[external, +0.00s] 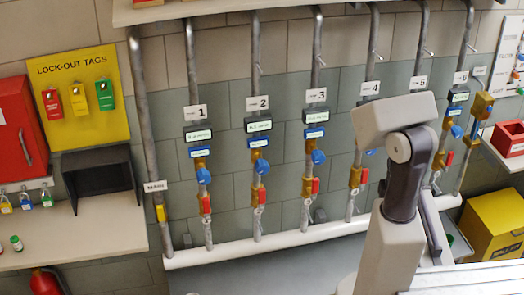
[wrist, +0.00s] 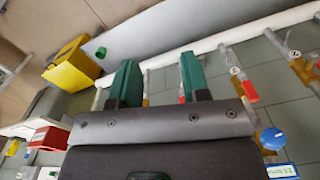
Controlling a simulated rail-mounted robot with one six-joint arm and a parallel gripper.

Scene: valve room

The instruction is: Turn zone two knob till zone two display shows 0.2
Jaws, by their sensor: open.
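The zone two pipe carries a white "2" label (external: 258,103) in the external view. Below it are a small zone two display (external: 258,125), a blue-edged label (external: 258,143) and the blue zone two knob (external: 262,167). The display's digits are too small to read. My gripper (wrist: 157,82) shows in the wrist view as two teal fingers, spread apart with nothing between them. In the external view my arm is at the right, well away from zone two, and its fingers cannot be made out. A blue knob (wrist: 272,138) shows at the wrist view's right; I cannot tell its zone.
Similar pipes with blue knobs and red-handled valves stand on both sides of zone two. A white pipe (external: 270,244) runs along their base. A yellow bin (external: 492,222) and red bin (external: 508,139) are at right. A black open box (external: 98,172) sits on the left shelf.

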